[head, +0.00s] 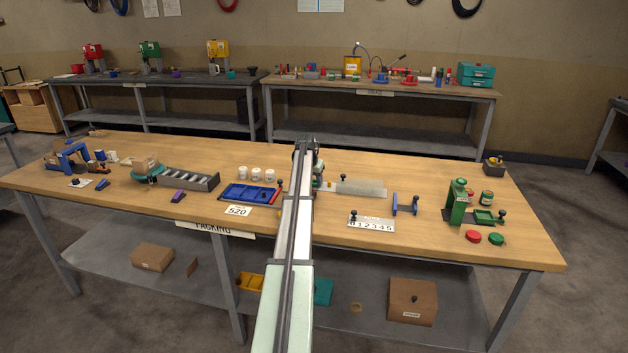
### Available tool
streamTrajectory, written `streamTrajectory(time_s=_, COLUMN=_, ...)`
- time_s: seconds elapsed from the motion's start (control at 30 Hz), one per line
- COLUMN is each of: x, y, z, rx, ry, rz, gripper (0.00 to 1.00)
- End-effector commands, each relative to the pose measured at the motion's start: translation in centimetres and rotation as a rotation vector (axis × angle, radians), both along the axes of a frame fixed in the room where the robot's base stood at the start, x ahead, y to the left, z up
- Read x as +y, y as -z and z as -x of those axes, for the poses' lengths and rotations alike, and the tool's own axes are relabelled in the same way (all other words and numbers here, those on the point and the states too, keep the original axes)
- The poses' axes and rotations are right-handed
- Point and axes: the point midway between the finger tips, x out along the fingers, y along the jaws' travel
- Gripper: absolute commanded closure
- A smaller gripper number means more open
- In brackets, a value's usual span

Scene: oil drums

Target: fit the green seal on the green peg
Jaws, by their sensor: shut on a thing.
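My arm reaches away from me over the middle of the bench, and my gripper (306,146) is at its far end. The arm hides the fingertips. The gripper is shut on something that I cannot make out. A small green part (318,182) shows just right of the arm, near a grey plate; I cannot tell whether it is the peg or the seal. A round green piece (496,239) lies at the bench's front right, apart from the gripper. No green seal or green peg can be told for certain.
A red round piece (473,236), a green stand (458,204) and a small green drum (487,198) are at the right. A grey plate (360,187) and blue bracket (405,205) lie right of the arm. A blue tray (248,194) and white cups are left.

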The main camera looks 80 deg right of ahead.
Motion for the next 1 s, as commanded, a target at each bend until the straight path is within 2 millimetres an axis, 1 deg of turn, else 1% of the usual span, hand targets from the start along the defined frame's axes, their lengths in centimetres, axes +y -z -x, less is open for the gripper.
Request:
streamTrajectory(time_s=0.13, x=0.0, y=-0.01, z=0.0, rx=0.0, ry=0.0, rz=0.0, gripper=0.86)
streamTrajectory(time_s=0.17, x=0.0, y=-0.01, z=0.0, rx=0.0, ry=0.0, rz=0.0, gripper=0.57)
streamTrajectory(time_s=0.47, x=0.0, y=-0.01, z=0.0, rx=0.0, ry=0.0, rz=0.0, gripper=0.28)
streamTrajectory(time_s=0.67, x=-0.01, y=-0.01, z=-0.07, rx=-0.001, ry=0.0, rz=0.0, gripper=0.29)
streamTrajectory(time_s=0.83, x=-0.01, y=-0.01, z=-0.13, rx=-0.002, ry=-0.001, rz=0.0, gripper=0.12)
streamTrajectory(time_s=0.9, x=-0.02, y=-0.01, z=-0.19, rx=-0.004, ry=-0.002, rz=0.001, gripper=0.11)
streamTrajectory(time_s=1.0, x=-0.03, y=-0.01, z=-0.3, rx=-0.005, ry=-0.002, rz=0.001, gripper=0.12)
